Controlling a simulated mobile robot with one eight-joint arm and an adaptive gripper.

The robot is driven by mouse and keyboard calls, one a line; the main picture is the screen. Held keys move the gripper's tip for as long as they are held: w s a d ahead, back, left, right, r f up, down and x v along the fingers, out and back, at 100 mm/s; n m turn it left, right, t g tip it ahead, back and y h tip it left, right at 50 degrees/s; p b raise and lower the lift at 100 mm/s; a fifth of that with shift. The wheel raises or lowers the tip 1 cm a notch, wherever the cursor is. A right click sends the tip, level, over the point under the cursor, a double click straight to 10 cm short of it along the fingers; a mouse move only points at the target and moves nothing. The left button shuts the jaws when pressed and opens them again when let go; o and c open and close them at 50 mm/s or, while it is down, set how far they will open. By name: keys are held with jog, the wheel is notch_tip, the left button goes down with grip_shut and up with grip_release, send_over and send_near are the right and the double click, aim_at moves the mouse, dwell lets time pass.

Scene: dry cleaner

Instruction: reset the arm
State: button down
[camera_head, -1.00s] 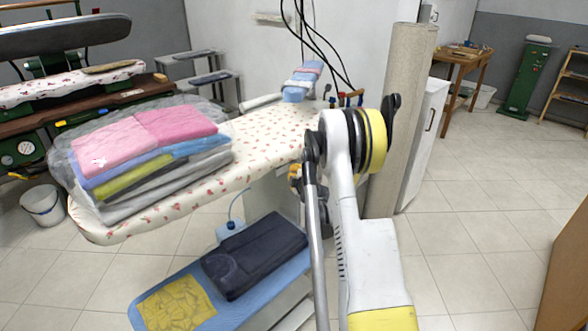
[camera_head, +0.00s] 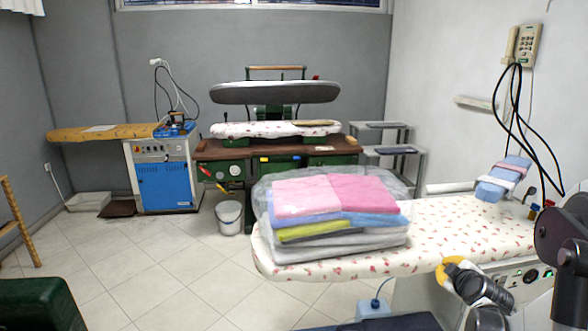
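Part of my arm (camera_head: 565,240), seen as dark rounded links, stands at the right edge of the head view. It overlaps the right end of the ironing board. My gripper's fingers do not show, so its opening and any load are hidden. A black and yellow part (camera_head: 455,270) shows just below the board's front edge; I cannot tell whether it belongs to my arm.
A flowered ironing board (camera_head: 450,235) carries a plastic-wrapped stack of folded laundry (camera_head: 335,215). Behind are a green press (camera_head: 275,130), a blue-fronted ironing unit (camera_head: 165,185) and a white bucket (camera_head: 229,217). Tiled floor is free at left.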

jog(key=s+a+r+m+g+y, duration=0.1)
jog(key=s+a+r+m+y, duration=0.1)
jog(key=s+a+r, duration=0.6)
jog(key=s+a+r+m+g+y, duration=0.1)
jog(key=s+a+r+m+g, duration=0.15)
jog(key=a, duration=0.95)
jog(key=s+a+f+m+g, duration=0.1)
jog(key=s+a, duration=0.3)
jog(key=s, duration=0.5)
jog(key=s+a+f+m+g, duration=0.1)
jog(key=s+a, duration=0.4)
jog(key=s, duration=0.5)
jog(key=shift+s+f+m, duration=0.2)
jog(key=shift+s+m, duration=0.1)
jog(key=shift+m, duration=0.45)
jog(key=shift+d, duration=0.15)
